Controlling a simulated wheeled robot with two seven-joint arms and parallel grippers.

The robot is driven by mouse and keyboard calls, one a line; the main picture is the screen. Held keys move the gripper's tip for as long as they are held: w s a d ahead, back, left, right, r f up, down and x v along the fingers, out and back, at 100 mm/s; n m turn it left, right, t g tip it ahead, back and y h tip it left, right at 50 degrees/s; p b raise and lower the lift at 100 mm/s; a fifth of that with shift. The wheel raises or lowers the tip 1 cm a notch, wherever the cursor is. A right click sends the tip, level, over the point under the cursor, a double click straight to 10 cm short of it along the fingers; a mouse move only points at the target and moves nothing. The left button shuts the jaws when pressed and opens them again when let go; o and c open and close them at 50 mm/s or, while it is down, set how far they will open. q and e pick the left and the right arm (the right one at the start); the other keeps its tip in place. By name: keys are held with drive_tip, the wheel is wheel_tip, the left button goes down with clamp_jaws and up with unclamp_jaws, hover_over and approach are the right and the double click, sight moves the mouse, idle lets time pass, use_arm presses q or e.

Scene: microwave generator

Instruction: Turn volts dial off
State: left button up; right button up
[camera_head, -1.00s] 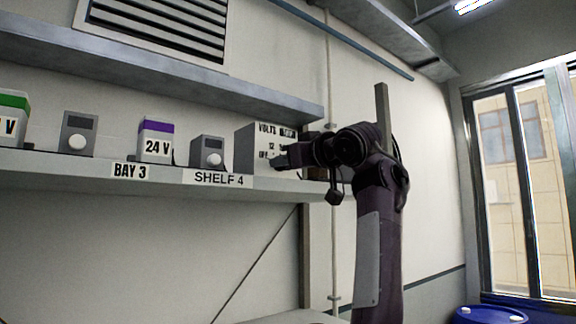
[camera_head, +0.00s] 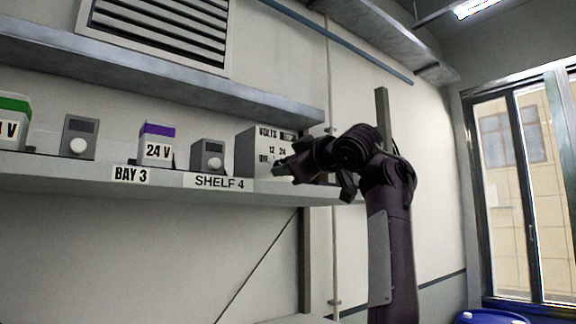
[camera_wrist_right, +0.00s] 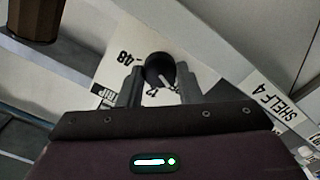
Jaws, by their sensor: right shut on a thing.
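The volts box (camera_head: 244,152) stands at the right end of the shelf in the head view. Its pale front reads VOLTS, with 12, 24 and OFF marks. My right gripper (camera_head: 282,168) is at this front face, on its lower part. In the right wrist view the round black dial (camera_wrist_right: 159,68) with a white pointer line sits between the two fingers of my right gripper (camera_wrist_right: 160,80), which is shut on it. A 48 mark shows left of the dial and a 12 below it; the fingers hide part of the scale. My left gripper is not in view.
The shelf (camera_head: 60,176) also carries a purple-topped 24 V block (camera_head: 156,146), a green-topped block (camera_head: 14,120) and two small grey boxes with white knobs, one (camera_head: 208,156) just left of the volts box. An upper shelf (camera_head: 150,78) runs above.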

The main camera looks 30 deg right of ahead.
drive_tip(key=o, duration=0.6)
drive_tip(key=shift+o, duration=0.5)
drive_tip(key=shift+w, duration=0.1)
drive_tip(key=s+b, duration=0.5)
drive_tip(key=s, duration=0.2)
drive_tip(key=shift+s+d, duration=0.3)
drive_tip(key=shift+s, duration=0.05)
drive_tip(key=shift+f, duration=0.1)
